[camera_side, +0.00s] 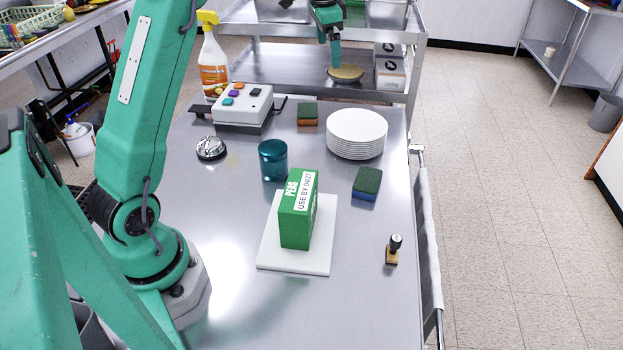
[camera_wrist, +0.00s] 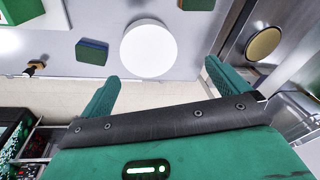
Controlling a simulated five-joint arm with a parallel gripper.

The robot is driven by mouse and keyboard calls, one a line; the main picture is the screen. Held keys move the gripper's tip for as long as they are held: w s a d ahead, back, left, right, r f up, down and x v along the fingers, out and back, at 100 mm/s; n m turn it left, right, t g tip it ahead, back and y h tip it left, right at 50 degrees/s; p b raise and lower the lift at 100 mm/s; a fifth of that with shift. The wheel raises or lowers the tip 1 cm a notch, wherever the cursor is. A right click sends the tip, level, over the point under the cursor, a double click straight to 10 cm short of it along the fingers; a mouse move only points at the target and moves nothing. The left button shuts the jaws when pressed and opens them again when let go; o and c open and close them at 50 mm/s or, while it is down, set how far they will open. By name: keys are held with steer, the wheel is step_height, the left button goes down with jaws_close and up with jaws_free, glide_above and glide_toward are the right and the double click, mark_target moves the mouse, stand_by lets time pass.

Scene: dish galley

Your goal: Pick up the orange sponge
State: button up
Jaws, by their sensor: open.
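The orange sponge (camera_side: 307,119) lies on the steel table, left of the plate stack in the side view. Its green top faces up and an orange layer shows below. In the wrist view a green top (camera_wrist: 198,4), cut by the upper edge, appears to be the same sponge. My gripper (camera_side: 335,62) is beyond the table's far edge in the side view, clear of the sponge. In the wrist view its two fingers (camera_wrist: 160,88) stand wide apart with nothing between them.
A plate stack (camera_side: 357,134) stands right of the sponge, with a blue-and-green sponge (camera_side: 367,182) nearer. A teal can (camera_side: 273,160), a button box (camera_side: 243,106) and a green box (camera_side: 299,210) on a white board also stand here. A tan dish (camera_side: 345,74) sits beyond the table.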

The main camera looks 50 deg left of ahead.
steer(key=w+a+f+m+g, duration=0.1)
steer(key=w+a+f, duration=0.4)
steer(key=a+f, duration=0.35)
steer(key=m+g, duration=0.1)
steer(key=m, duration=0.1)
glide_above(308, 109)
steer(key=shift+h, duration=0.3)
steer(key=f, duration=0.9)
steer(key=shift+w+d+f, duration=0.1)
steer(key=shift+w+d, duration=0.15)
steer(key=shift+d, duration=0.15)
steer(key=shift+a+f, duration=0.3)
steer(key=shift+f, duration=0.2)
steer(key=shift+f, duration=0.15)
steer(key=shift+s+f, duration=0.1)
steer(key=shift+f, duration=1.05)
steer(key=shift+f, duration=0.15)
steer(key=shift+s+f, duration=0.15)
steer(key=shift+f, duration=1.1)
steer(key=shift+s+f, duration=0.15)
steer(key=shift+f, duration=1.05)
